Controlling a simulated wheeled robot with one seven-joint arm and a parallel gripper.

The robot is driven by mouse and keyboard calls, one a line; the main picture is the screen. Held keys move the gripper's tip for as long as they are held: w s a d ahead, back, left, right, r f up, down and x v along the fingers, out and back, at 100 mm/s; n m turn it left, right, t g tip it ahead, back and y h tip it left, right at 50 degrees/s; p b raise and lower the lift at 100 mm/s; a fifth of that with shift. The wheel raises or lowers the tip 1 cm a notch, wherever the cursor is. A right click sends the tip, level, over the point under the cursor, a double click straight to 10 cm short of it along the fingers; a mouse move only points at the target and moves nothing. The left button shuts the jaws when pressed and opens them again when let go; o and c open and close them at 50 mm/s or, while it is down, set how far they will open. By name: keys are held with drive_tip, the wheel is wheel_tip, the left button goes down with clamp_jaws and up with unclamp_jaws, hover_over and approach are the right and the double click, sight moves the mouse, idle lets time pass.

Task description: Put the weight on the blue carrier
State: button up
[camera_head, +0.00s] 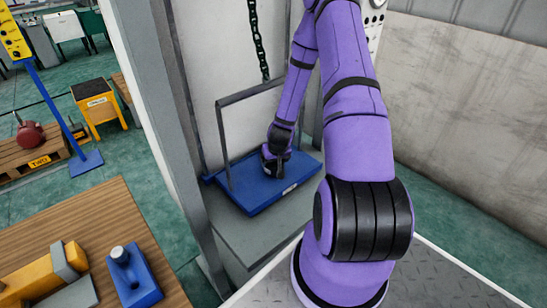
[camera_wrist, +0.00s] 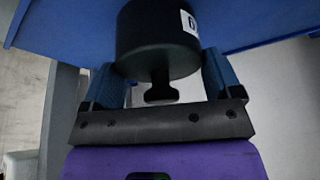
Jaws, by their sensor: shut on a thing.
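The weight (camera_wrist: 158,35) is a dark cylinder with a narrow neck and knob and a white label, seen large in the wrist view. My gripper (camera_wrist: 163,62) has a blue-padded finger on each side of it and is shut on it. In the head view, my gripper (camera_head: 278,156) reaches down over the blue carrier (camera_head: 246,194), a flat tray with a grey bail frame. The weight is at the carrier's surface there, partly hidden by my gripper. Blue carrier surface also fills the top of the wrist view (camera_wrist: 75,25). I cannot tell whether the weight rests on it.
A dark chain (camera_head: 256,40) hangs above the carrier. A grey post (camera_head: 165,110) stands left of it, and a concrete wall (camera_head: 460,110) is at right. A wooden table (camera_head: 95,215) at lower left holds a blue block with a knob (camera_head: 135,276) and yellow parts.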

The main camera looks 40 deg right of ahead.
drive_tip(key=shift+f, duration=0.75)
drive_tip(key=o, duration=1.7)
drive_tip(key=shift+f, duration=0.1)
